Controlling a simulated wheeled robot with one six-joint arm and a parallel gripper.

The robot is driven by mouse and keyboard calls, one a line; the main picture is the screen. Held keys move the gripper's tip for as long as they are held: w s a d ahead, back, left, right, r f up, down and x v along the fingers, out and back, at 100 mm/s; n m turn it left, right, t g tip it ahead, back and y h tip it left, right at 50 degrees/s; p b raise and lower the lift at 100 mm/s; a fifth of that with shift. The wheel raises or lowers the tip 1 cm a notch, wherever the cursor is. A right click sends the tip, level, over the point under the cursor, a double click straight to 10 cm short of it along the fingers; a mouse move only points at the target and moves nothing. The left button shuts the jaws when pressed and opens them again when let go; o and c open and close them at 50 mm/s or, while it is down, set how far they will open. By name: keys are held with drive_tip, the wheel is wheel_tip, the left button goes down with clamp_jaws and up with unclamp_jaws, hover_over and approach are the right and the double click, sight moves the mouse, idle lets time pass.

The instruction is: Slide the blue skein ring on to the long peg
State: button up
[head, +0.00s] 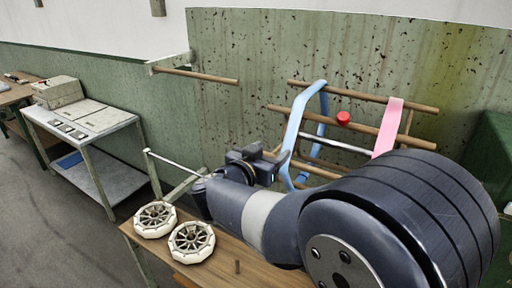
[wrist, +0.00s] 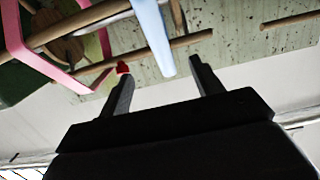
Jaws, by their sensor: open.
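The blue skein ring (head: 293,130) is a tall, angular loop hanging from the upper wooden rod of a rack (head: 330,90). In the wrist view one blue strand (wrist: 153,36) comes down between the directions of my two fingers. My gripper (head: 282,158) is open, its tips close to the blue ring's near side; it also shows in the wrist view (wrist: 160,70). I cannot tell whether the strand is inside the jaws or just beyond them. A long wooden peg (head: 205,76) juts from a wall bracket to the left, bare; a wooden peg (wrist: 290,20) also shows in the wrist view.
A pink ring (head: 388,128) hangs right of the blue one, with a red knob (head: 343,118) between them. Two white spoked wheels (head: 192,242) lie on the wooden bench (head: 222,268). Space before the wall peg looks clear.

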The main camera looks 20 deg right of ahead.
sight(290, 135)
drive_tip(key=shift+b+x, duration=1.65)
drive_tip(key=shift+x, duration=1.7)
drive_tip(key=shift+w+d, duration=0.15)
drive_tip(key=shift+d, duration=0.25)
drive_tip(key=shift+p+x, duration=0.6)
drive_tip(key=shift+x, duration=1.95)
drive_tip(key=c, duration=1.3)
drive_tip(key=shift+c, duration=0.2)
